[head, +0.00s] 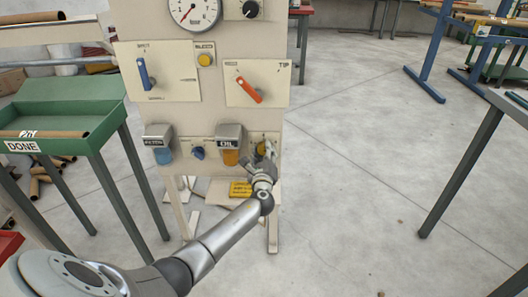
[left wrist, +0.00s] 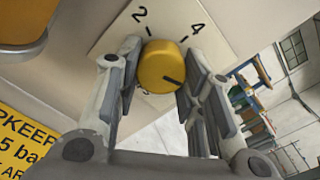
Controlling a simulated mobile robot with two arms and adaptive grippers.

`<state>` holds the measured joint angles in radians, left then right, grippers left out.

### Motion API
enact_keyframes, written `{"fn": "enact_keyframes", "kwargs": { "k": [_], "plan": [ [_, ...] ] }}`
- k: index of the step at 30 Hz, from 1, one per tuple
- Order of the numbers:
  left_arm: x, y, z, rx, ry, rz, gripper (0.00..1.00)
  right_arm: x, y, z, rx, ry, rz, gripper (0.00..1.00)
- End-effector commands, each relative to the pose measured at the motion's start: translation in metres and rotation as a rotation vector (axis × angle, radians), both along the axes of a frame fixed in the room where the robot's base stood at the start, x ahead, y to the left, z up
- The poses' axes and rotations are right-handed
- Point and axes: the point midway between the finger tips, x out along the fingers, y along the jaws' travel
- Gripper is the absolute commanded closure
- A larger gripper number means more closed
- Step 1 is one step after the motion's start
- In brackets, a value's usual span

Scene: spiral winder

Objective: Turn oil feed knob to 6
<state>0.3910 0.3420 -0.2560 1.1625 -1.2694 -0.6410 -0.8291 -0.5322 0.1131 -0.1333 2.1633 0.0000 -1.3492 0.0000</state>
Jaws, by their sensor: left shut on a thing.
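The yellow oil feed knob (left wrist: 163,67) sits on a pale dial plate (left wrist: 118,42) in the left wrist view. The plate shows "2" at upper left and "4" at upper right; other figures are hidden by the fingers. The knob's dark pointer line aims to the lower right, clockwise past the 4. My left gripper (left wrist: 158,80) is shut on the knob, one finger on each side. In the head view the knob (head: 261,149) shows partly behind my left gripper (head: 262,161), right of the OIL unit (head: 229,145). My right gripper is not seen.
The panel also carries a small blue knob (head: 197,153), a red lever (head: 249,90), a blue lever (head: 145,74) and a yellow button (head: 204,60). A green DONE tray (head: 70,105) stands at left.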

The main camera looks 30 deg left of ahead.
Motion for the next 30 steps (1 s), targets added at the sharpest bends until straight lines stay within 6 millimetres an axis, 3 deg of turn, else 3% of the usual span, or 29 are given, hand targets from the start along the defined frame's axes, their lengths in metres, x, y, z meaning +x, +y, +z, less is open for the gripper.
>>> {"fn": "enact_keyframes", "kwargs": {
  "k": [14, 15, 19, 30],
  "plan": [
    [-0.0003, -0.0011, -0.0024, 0.012, 0.011, -0.002, 0.88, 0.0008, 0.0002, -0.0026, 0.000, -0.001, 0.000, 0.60],
    [-0.0003, -0.0011, -0.0024, 0.012, 0.011, -0.002, 0.59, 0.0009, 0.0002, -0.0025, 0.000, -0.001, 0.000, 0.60],
    [-0.0002, -0.0010, -0.0017, 0.011, 0.009, -0.002, 0.42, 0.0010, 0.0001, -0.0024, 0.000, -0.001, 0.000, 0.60],
    [-0.0018, -0.0014, -0.0009, 0.011, 0.008, -0.001, 0.42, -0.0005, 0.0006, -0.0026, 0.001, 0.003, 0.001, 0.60]
  ]
}}
